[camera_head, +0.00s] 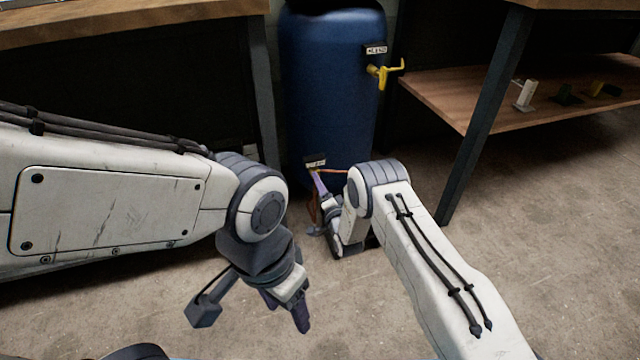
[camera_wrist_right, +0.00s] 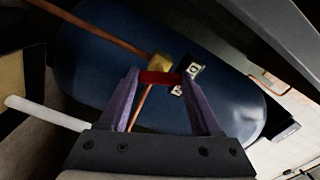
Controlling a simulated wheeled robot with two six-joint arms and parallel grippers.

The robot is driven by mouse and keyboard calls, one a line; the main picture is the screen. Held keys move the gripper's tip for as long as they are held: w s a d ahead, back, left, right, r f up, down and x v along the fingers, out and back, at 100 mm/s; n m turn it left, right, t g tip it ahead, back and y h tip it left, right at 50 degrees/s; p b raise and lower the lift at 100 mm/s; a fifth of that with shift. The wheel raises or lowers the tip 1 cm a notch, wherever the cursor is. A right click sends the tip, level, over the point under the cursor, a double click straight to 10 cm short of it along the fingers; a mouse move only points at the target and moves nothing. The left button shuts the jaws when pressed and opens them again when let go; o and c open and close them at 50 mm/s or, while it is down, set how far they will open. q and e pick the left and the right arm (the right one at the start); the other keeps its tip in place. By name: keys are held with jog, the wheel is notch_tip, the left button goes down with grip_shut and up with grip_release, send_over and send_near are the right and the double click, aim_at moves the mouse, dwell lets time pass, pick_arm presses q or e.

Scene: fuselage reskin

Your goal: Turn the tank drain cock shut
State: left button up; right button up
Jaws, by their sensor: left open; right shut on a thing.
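The blue tank (camera_head: 330,80) stands upright at the back, between two benches. Low on its front is the drain cock, with a brass body (camera_wrist_right: 160,62) and a red handle (camera_wrist_right: 158,78) in the right wrist view. My right gripper (camera_wrist_right: 159,80) is shut on the red handle, one purple finger at each end of it. In the head view the right gripper (camera_head: 317,180) reaches the tank's lower front and hides most of the cock. My left gripper (camera_head: 286,308) is open and empty, pointing down over the floor, away from the tank.
A yellow tap (camera_head: 384,73) sticks out higher on the tank, below a label (camera_head: 376,50). A copper pipe (camera_wrist_right: 95,27) runs by the cock, beside a small label (camera_wrist_right: 194,72). A wooden shelf (camera_head: 440,90) with small items is at right. The concrete floor (camera_head: 560,230) is clear.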

jog(key=shift+s+a+f+m+p, duration=0.1)
jog(key=shift+m+p, duration=0.35)
jog(key=shift+m, duration=1.75)
jog(key=o, duration=1.4)
jog(key=p+v, duration=0.4)
jog(key=v, duration=0.6)
jog(key=shift+s+p, duration=0.25)
jog(key=shift+p, duration=0.15)
